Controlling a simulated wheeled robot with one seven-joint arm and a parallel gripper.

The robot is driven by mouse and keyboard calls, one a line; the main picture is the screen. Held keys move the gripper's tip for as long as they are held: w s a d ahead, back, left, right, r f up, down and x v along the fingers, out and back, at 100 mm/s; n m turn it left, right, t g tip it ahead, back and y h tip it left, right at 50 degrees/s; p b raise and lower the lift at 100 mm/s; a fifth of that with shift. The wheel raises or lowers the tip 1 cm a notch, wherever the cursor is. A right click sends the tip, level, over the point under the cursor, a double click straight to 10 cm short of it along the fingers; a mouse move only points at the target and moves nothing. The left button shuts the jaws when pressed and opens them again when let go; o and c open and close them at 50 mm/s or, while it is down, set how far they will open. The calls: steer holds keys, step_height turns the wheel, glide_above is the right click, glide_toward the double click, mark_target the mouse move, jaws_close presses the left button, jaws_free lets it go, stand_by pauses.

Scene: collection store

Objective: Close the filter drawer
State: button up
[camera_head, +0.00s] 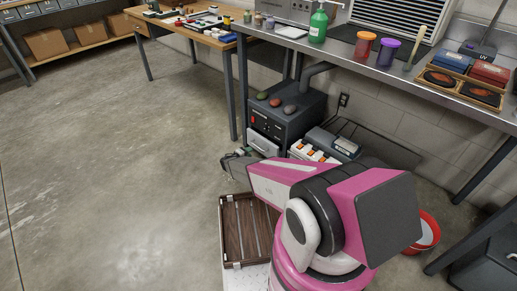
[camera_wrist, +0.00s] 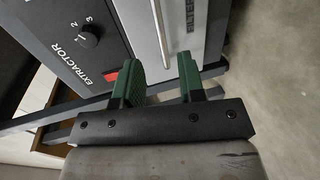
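The filter drawer (camera_head: 262,145) is a light grey front low on the dark extractor box (camera_head: 292,117) under the steel bench. It seems to stand slightly proud of the box; how far is hard to tell. In the wrist view its front (camera_wrist: 193,22) carries a FILTER label and a long bar handle (camera_wrist: 160,28). My gripper (camera_wrist: 162,75) has two green fingers, apart with nothing gripped. The handle's near end lies between the fingertips in the picture; contact cannot be told. In the head view my gripper (camera_head: 236,163) is beside the drawer, partly hidden by my arm.
Several stones (camera_head: 276,102) rest on the extractor. A grey case (camera_head: 334,143) and white-orange items stand right of it. A wooden tray (camera_head: 231,231) is near my base, and a red bucket (camera_head: 427,234) is at right. Table legs (camera_head: 230,95) stand left; open floor lies beyond.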

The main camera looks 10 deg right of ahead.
steer(key=x, duration=0.9)
steer(key=shift+d, duration=0.1)
jaws_close()
